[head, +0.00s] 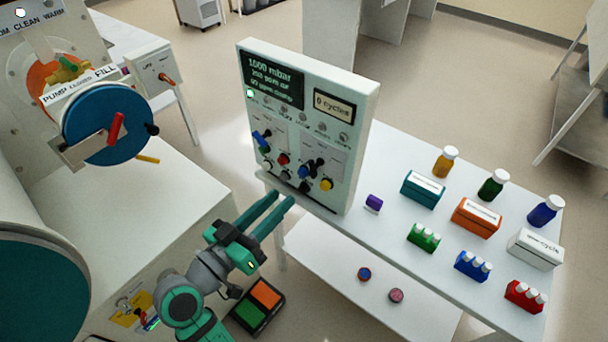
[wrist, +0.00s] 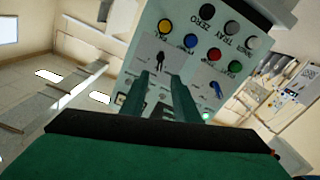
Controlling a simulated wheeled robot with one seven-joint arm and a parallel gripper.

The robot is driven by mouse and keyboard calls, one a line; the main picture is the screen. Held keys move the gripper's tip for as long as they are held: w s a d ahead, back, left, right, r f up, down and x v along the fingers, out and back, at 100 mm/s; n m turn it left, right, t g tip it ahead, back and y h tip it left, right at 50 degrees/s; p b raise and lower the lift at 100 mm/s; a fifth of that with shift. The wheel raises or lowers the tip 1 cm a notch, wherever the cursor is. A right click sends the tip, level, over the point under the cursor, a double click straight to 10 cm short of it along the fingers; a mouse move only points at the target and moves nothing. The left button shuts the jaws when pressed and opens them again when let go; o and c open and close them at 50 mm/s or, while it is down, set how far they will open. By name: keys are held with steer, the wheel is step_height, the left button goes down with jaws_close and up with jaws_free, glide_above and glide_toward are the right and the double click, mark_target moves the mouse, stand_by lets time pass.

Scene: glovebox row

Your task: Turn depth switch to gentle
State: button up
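A white upright control panel (head: 352,140) stands on the white table and carries two lever switches. One is a blue lever (head: 261,141) on the left, the other a black lever (head: 316,164) on the right. Their labels are too small to read, so I cannot tell which is the depth switch. My gripper (head: 284,197) is open and empty, its two teal fingers pointing at the panel's lower part. In the wrist view the panel appears upside down. The black lever (wrist: 160,62) shows just beyond the fingertips (wrist: 163,77), and the blue lever (wrist: 215,88) lies to their right.
Red (head: 282,159), blue (head: 303,172) and yellow (head: 326,184) buttons sit close to the levers. Bottles, boxes and vial racks stand on the table (head: 385,230) to the right. A glovebox with a blue round port (head: 90,125) is at the left.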

mark_target(310, 170)
steer(key=x, duration=1)
jaws_close()
